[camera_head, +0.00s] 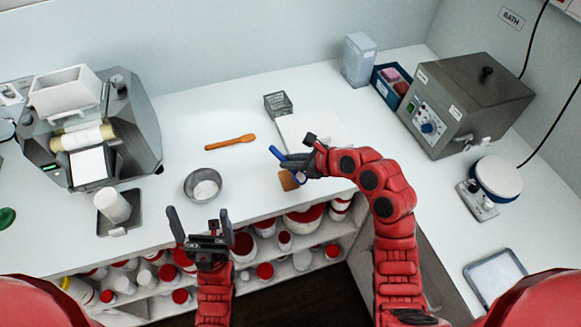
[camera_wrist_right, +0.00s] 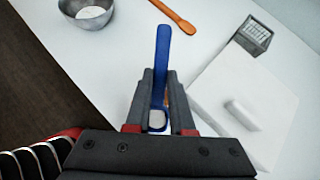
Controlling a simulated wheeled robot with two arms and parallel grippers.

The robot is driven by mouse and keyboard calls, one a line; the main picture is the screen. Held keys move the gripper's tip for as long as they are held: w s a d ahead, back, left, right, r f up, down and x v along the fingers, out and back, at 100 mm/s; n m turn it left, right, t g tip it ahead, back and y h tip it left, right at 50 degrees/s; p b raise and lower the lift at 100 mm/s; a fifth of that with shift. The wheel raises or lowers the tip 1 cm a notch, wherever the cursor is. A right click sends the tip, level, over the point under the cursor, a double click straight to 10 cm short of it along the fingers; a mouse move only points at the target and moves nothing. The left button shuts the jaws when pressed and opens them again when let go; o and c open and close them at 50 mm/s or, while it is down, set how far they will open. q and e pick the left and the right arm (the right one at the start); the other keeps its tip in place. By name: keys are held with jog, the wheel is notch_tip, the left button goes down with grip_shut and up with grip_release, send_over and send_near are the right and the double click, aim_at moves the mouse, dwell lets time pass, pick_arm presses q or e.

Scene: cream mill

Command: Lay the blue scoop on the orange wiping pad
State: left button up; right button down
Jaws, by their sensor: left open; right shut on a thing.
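The blue scoop (camera_head: 276,152) is held in my right gripper (camera_head: 290,163); in the right wrist view its blue handle (camera_wrist_right: 163,55) sticks out past the shut fingers (camera_wrist_right: 160,88). The orange wiping pad (camera_head: 287,182) lies on the counter near the front edge, just below the right gripper in the head view and partly covered by it. The scoop appears above the pad; whether they touch cannot be told. My left gripper (camera_head: 200,225) is open and empty, in front of the counter edge.
A grey bowl (camera_head: 203,192) with white contents and an orange spatula (camera_head: 230,142) lie to the left. Behind the pad are a white board (camera_head: 325,132) and a small grey box (camera_head: 278,104). A steel bath (camera_head: 470,95) stands at right. Shelves with jars are below the counter.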

jog(key=shift+s+r, duration=0.1)
jog(key=shift+r, duration=0.05)
jog(key=shift+p, duration=0.3)
jog(key=shift+f, duration=0.2)
jog(key=c, duration=0.8)
grip_release()
